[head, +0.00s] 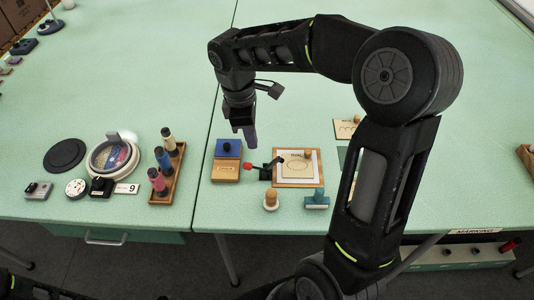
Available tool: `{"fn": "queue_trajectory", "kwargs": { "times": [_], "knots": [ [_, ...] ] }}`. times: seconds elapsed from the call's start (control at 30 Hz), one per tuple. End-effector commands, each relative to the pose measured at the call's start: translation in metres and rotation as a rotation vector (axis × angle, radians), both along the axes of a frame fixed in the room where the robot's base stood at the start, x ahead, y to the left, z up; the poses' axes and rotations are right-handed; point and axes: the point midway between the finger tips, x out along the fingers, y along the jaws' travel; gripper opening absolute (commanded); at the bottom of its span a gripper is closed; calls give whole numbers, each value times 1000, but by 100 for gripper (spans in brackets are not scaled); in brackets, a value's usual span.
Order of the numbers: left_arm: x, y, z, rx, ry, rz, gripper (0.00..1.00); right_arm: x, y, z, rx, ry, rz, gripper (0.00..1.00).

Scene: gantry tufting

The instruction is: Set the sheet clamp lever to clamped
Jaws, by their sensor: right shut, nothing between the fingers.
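The sheet clamp lever (249,167) has a red knob and sits low at the left side of a black clamp (268,169). The clamp is at the left edge of a wooden-framed board (299,183) with a sheet bearing an oval outline. My right gripper (252,143) is above and just behind the lever, pointing down, shut and empty. It appears apart from the knob. Whether the lever is clamped is too small to tell. My left gripper is not in view.
A wooden-knobbed stamp (271,200) and a teal-based one (317,199) stand in front. A rack of thread spools (167,170) is farther left.

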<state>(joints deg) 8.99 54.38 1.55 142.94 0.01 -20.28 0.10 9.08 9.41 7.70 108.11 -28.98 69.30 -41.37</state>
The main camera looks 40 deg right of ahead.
Motion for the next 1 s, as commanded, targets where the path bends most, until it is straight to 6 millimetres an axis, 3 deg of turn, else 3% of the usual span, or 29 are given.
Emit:
{"fn": "queue_trajectory", "kwargs": {
  "times": [0.2,0.4,1.0],
  "knots": [
    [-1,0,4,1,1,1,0,-4,-4,-44,1,4,1,0],
    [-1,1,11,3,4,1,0,-18,-23,-60,0,0,-3,0],
    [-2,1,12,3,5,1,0,-23,-31,-68,4,-3,0,0]
  ]
}}
